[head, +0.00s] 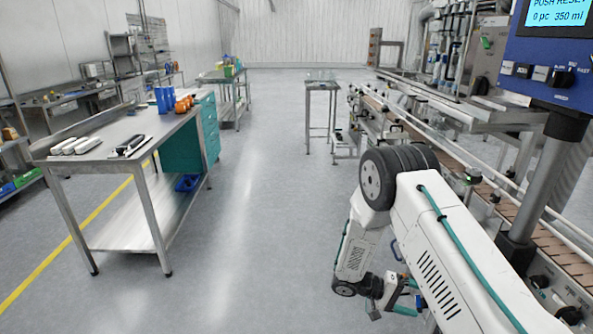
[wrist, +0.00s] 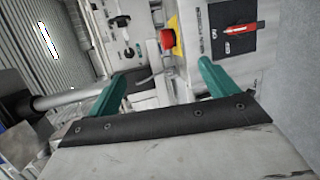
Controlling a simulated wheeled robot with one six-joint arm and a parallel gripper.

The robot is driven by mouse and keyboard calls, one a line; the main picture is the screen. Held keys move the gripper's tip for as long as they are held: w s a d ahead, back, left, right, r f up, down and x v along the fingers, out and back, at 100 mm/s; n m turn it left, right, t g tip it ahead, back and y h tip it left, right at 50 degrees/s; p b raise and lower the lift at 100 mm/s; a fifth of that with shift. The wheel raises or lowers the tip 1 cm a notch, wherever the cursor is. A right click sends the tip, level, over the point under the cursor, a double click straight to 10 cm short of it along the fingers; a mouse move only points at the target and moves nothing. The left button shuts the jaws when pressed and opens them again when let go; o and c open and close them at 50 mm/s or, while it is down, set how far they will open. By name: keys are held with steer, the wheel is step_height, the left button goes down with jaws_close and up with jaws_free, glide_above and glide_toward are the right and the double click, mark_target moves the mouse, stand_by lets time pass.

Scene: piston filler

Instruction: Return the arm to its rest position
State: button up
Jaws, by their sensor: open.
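My arm is white with a dark joint and a teal cable. It reaches across the lower right of the head view, folded downward at the elbow. My gripper (wrist: 160,88) shows in the wrist view as two teal fingers, spread apart with nothing between them. It faces a grey machine panel with a red emergency button on yellow (wrist: 172,38) and a black switch plate with a red rotary handle (wrist: 240,30). I cannot tell the gap between the fingertips and the panel. In the head view, my gripper is low beside the machine and partly hidden by the arm.
The filler's conveyor (head: 480,185) runs along the right, close to my arm. A blue control box (head: 550,50) on a post (head: 545,180) stands at the right edge. A steel table (head: 110,150) with bottles stands at left. The floor (head: 260,220) between is clear.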

steer(key=s+r+m+g+y, duration=0.1)
steer(key=s+r+y, duration=0.35)
steer(key=r, duration=0.85)
steer(key=s+r+y, duration=0.3)
steer(key=s+r, duration=0.2)
steer(key=r, duration=0.9)
steer(key=s+a+r+n+t+y, duration=0.1)
steer(key=s+a+r+t+y, duration=0.1)
steer(key=s, duration=0.5)
steer(key=s+a+r+n+t+y, duration=0.1)
steer(key=s+a+r+t+y, duration=0.1)
steer(key=s+r, duration=0.3)
steer(key=s+a+r+n+t+y, duration=0.1)
steer(key=s+a+r+t+y, duration=0.1)
steer(key=s, duration=0.6)
steer(key=shift+s+a+r+y, duration=0.4)
steer(key=shift+a+r+y, duration=0.45)
steer(key=shift+r, duration=0.1)
